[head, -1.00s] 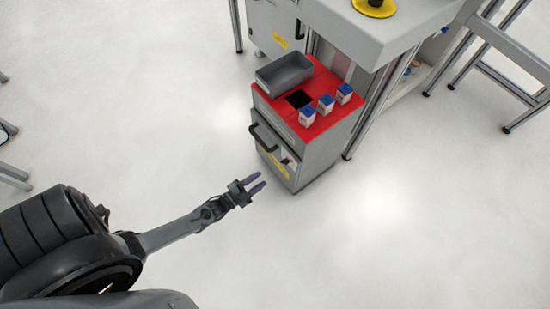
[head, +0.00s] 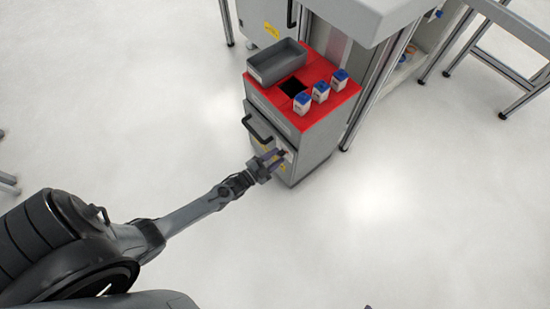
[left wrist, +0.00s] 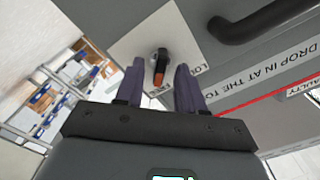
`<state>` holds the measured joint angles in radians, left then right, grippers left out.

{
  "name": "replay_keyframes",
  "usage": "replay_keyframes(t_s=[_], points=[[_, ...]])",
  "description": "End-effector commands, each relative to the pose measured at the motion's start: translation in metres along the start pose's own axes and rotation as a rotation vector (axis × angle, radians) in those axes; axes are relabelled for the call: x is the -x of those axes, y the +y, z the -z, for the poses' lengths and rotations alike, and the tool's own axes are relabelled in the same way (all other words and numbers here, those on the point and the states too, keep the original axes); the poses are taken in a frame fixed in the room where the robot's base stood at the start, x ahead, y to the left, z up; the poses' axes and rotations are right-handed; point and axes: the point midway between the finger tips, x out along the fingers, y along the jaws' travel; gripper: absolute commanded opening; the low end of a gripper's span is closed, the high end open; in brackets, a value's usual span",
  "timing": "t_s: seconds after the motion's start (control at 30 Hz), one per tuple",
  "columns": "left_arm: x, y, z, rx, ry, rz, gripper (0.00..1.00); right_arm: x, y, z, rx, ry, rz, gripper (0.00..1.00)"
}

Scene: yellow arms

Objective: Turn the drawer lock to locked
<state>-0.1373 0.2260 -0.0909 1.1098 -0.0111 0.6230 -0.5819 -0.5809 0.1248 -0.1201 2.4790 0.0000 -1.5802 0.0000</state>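The drawer lock (left wrist: 159,66) shows in the left wrist view as a small dark knob with an orange-red part, on a pale plate (left wrist: 145,40). Lettering beside it is partly hidden by my fingers. My left gripper (left wrist: 158,82) is open, with its two purple fingers on either side of the knob in this view; I cannot tell whether they touch it. In the head view my left gripper (head: 277,157) is at the front of the grey drawer cabinet (head: 318,150), below the black drawer handle (head: 257,130), and hides the lock. My right gripper is not seen.
The handle also shows close to the fingers in the left wrist view (left wrist: 265,22). On the cabinet's red top (head: 318,112) are a grey bin (head: 277,64) and three small blue-lidded boxes (head: 320,92). A grey workbench (head: 365,15) stands behind. The floor in front is clear.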

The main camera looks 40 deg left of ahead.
Motion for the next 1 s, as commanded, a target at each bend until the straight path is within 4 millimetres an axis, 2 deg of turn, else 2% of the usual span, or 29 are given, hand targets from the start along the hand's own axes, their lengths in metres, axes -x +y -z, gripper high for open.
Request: replay_keyframes(t_s=[0.23,0.4,0.47,0.5,0.77,1.0], points=[[-0.0003,0.0,0.0003,0.0,0.0,0.0,0.37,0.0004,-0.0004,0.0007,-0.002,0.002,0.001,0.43],[-0.0002,0.0,0.0003,0.0,0.0,0.0,0.11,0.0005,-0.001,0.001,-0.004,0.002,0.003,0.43],[-0.0002,0.0001,0.0003,0.0,0.0,0.0,0.02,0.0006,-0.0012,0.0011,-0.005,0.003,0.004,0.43],[-0.0002,0.0001,0.0003,0.0,0.0,0.0,0.0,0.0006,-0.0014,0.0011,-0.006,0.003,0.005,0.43],[-0.0002,0.0,0.0003,0.008,0.0,0.0,0.0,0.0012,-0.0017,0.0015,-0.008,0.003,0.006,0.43],[-0.0003,-0.0004,0.0012,0.084,0.001,-0.001,0.0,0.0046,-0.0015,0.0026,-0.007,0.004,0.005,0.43]])
